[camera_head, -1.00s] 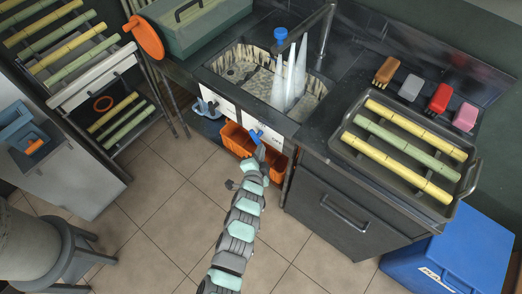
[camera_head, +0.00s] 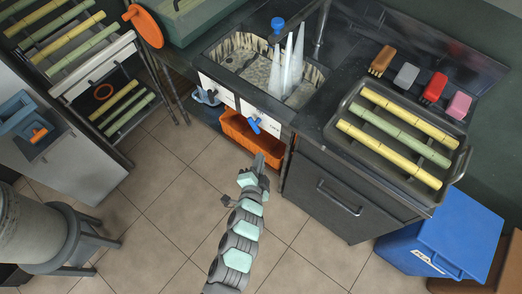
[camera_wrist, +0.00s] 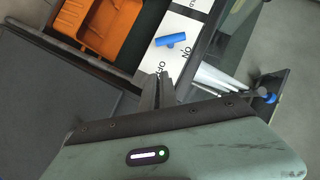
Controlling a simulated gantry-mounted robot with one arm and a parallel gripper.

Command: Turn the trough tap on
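The blue tap handle (camera_head: 255,124) sits on a white panel (camera_head: 268,111) on the front of the sink trough (camera_head: 318,76). In the wrist view the blue handle (camera_wrist: 172,41) is a short bar on the white panel, with "OFF" and "ON" lettering beside it. My gripper (camera_head: 259,160) is below and in front of the handle, apart from it. In the wrist view the gripper's fingers (camera_wrist: 157,88) are close together with nothing visible between them, and point toward the panel. Tall white cone-like shapes (camera_head: 288,72) stand in the trough.
An orange bin (camera_head: 240,138) is under the trough, beside the handle. A second blue knob (camera_head: 277,24) is at the trough's back. A tray of cane (camera_head: 352,103) lies on the right counter, with brushes (camera_head: 406,75) behind. Tiled floor is open in front.

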